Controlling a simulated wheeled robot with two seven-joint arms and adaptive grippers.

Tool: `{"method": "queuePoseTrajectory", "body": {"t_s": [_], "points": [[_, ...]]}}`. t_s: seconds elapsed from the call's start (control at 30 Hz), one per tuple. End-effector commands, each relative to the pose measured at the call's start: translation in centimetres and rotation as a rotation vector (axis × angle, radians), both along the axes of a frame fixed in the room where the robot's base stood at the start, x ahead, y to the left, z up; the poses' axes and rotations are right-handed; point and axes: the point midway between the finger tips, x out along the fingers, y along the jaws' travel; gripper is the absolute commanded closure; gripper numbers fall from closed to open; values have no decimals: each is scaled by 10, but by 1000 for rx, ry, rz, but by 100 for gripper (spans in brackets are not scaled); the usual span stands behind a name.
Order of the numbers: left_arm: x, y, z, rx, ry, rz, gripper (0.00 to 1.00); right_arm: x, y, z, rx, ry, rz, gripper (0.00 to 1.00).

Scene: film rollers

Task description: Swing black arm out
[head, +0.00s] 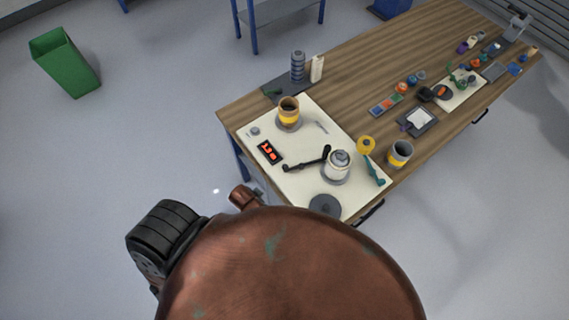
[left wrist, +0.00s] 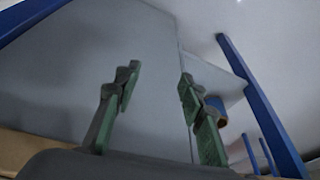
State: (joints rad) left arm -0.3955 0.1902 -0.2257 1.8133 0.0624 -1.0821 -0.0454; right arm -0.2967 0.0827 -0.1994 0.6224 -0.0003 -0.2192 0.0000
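The black arm (head: 307,160) lies low over the cream board (head: 345,205) on the wooden table. It reaches left from beside a silver-white round unit (head: 337,167). A teal arm (head: 373,171) with a yellow roller (head: 366,145) is to the right of that unit. My left gripper (left wrist: 160,72) shows in the left wrist view with its two green fingers wide apart and nothing between them. It faces grey panels and blue posts, and the black arm is not in that view. Neither gripper can be made out in the head view.
Another cup (head: 400,154) stands to the right. Small parts and trays fill the far right. A green bin (head: 65,63) stands on the floor.

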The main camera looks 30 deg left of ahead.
Motion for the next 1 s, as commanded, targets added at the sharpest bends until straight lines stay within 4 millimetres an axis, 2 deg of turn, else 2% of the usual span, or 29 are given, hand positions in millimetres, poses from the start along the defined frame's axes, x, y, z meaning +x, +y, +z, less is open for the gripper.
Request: {"method": "queuePoseTrajectory", "body": {"t_s": [0.03,0.1,0.37,0.43,0.5,0.63,0.8,0.9,1.0], "points": [[7,-3,33,-2,-18,-10,63,-1,-1,7,-1,2,-1,62],[12,-7,65,-3,-33,-22,63,-3,-2,11,-2,4,-1,62],[29,-27,174,-4,-95,-124,63,-5,-2,25,-2,6,-2,62],[41,-43,206,-2,-126,-213,63,-5,-1,30,-1,5,-2,62],[54,-63,226,2,-153,-324,63,-5,-1,31,-1,5,-2,62],[73,-95,245,20,-185,-525,63,-4,1,32,1,5,-3,62],[92,-129,255,66,-202,-804,63,-4,5,32,6,4,-3,62],[100,-139,256,116,-190,-989,63,-3,8,32,8,4,-3,62],[106,-134,253,186,-149,-1183,63,-3,8,33,8,4,-2,62]]}}
